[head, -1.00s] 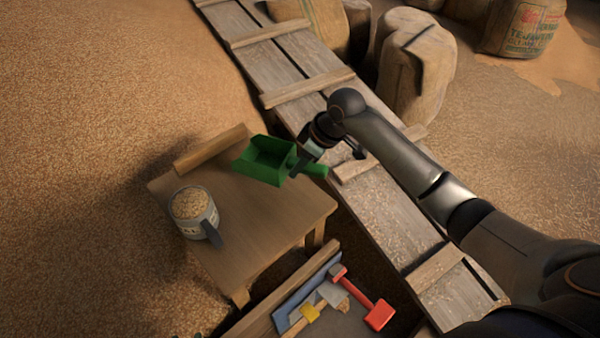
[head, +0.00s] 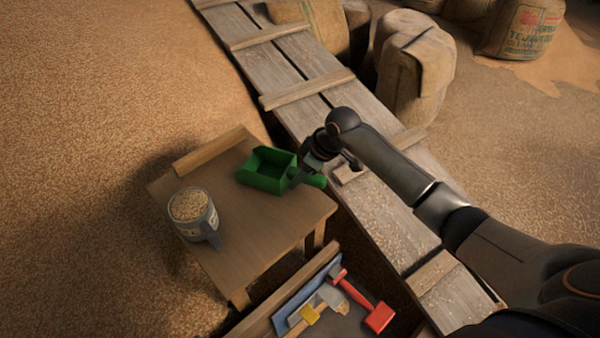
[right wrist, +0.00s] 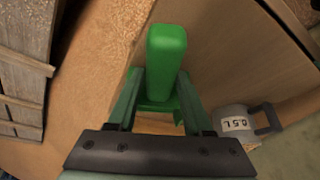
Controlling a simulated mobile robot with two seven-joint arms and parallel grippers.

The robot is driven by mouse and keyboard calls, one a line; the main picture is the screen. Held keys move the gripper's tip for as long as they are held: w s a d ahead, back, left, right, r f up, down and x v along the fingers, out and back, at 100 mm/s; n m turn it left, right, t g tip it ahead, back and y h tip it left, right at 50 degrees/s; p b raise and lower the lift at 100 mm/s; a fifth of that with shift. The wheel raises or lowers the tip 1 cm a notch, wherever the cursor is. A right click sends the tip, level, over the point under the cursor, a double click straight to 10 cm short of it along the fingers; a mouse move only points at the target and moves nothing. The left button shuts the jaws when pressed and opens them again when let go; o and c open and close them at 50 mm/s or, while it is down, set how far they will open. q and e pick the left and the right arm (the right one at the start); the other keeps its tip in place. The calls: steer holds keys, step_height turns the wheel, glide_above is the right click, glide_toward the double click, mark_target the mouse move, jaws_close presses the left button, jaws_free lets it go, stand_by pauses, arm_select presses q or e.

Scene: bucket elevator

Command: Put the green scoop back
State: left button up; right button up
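The green scoop (head: 268,171) is at the far right part of the small wooden table (head: 258,226), its open tray facing up and its handle pointing right. It looks at or just above the tabletop; I cannot tell if it rests fully. My right gripper (head: 307,172) is at the scoop's handle. In the right wrist view the green handle (right wrist: 166,62) stands between the two fingers of the right gripper (right wrist: 160,92), which appear closed on it. My left gripper is not in view.
A grain-filled measuring mug (head: 196,215) stands on the table's left part. A wooden strip (head: 210,150) edges its far side. A tray below holds a red-handled tool (head: 362,300) and other tools. A plank walkway (head: 300,92) and sacks (head: 415,65) lie beyond.

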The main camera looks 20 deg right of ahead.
steer(key=shift+o, duration=1.1)
steer(key=shift+r, duration=0.15)
steer(key=p+v, duration=0.1)
steer(key=v, duration=1.1)
steer(key=shift+r, duration=0.1)
